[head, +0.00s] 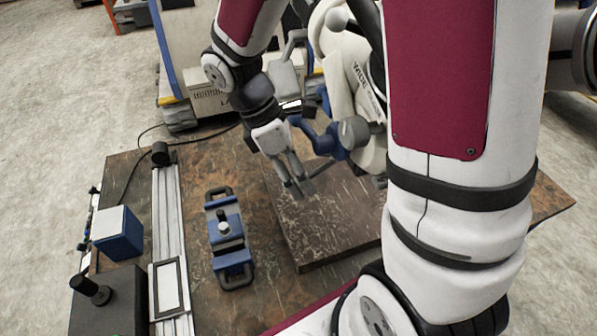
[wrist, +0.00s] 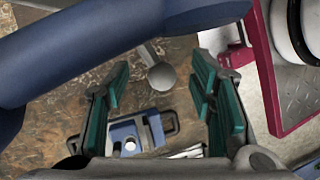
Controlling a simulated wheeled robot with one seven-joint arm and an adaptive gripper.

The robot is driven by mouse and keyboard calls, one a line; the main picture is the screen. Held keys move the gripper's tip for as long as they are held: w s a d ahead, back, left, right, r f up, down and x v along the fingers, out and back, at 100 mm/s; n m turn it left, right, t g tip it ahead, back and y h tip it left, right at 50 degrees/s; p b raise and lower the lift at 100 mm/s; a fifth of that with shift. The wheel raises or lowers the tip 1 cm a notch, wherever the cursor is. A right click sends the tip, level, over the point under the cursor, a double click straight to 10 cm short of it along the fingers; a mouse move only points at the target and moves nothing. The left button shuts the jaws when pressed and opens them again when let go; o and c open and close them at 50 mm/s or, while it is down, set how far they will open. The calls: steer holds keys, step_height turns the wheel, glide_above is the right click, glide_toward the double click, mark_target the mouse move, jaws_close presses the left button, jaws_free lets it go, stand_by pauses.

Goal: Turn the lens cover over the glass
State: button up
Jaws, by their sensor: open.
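The white microscope (head: 345,60) stands behind the wooden board. A blue arm part (head: 318,140) and a grey round knob (head: 352,132) are on its front. My gripper (head: 296,181) is open, pointing down just left of the blue part and above the board. In the wrist view, my gripper (wrist: 160,64) has its teal fingers spread. A small grey rounded piece on a short stem (wrist: 161,75) shows between them; I see no finger touching it. A large blue bar (wrist: 80,45) fills the upper left. I cannot tell which part is the lens cover, and the glass is not distinguishable.
A blue clamp fixture with black handles (head: 228,240) lies on the table (head: 200,180). A metal rail (head: 167,230) and a blue box (head: 117,233) are at the left. The wooden board (head: 325,220) is bare in front. My arm hides much of the right.

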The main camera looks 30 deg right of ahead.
steer(key=shift+r, duration=0.1)
steer(key=v, duration=1.1)
steer(key=shift+w+r, duration=0.2)
steer(key=shift+r, duration=0.15)
steer(key=shift+a, duration=0.1)
steer(key=shift+a, duration=0.1)
steer(key=shift+c, duration=1)
steer(key=s+d+f+n, duration=0.1)
steer(key=f, duration=0.2)
steer(key=s+d+f+n+t+b, duration=0.1)
steer(key=f, duration=0.3)
steer(key=s+d+f+n+h+b, duration=0.1)
steer(key=s+f+n, duration=0.1)
steer(key=f, duration=0.2)
steer(key=shift+c, duration=0.2)
